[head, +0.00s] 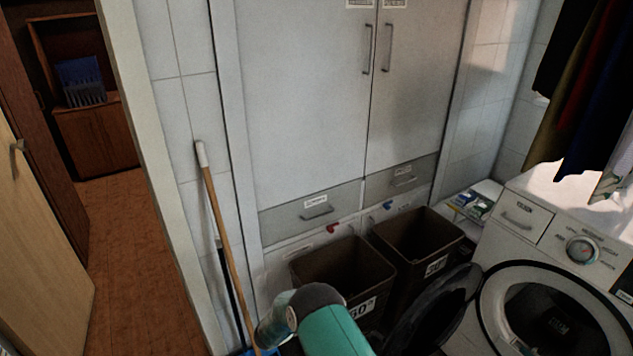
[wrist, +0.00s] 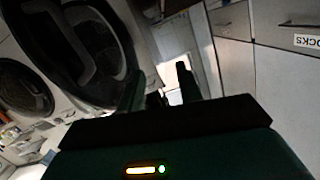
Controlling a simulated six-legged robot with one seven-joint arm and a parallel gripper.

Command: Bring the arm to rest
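My arm (head: 333,330) shows at the bottom middle of the head view, teal with a grey joint, in front of the brown bins. My gripper (wrist: 160,83) shows in the wrist view, with its two dark fingers apart and nothing seen between them. The gripper itself cannot be made out in the head view. In the wrist view the fingers point toward a narrow bright gap between a washing machine (wrist: 35,35) and the cabinet drawers (wrist: 285,22).
Two brown bins (head: 415,238) stand before the tall white cabinet (head: 300,100). The washing machine (head: 520,215) is at right with its round door (head: 440,305) open. A broom (head: 222,230) leans at left. Clothes (head: 590,90) hang top right. The doorway floor (head: 130,260) is clear.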

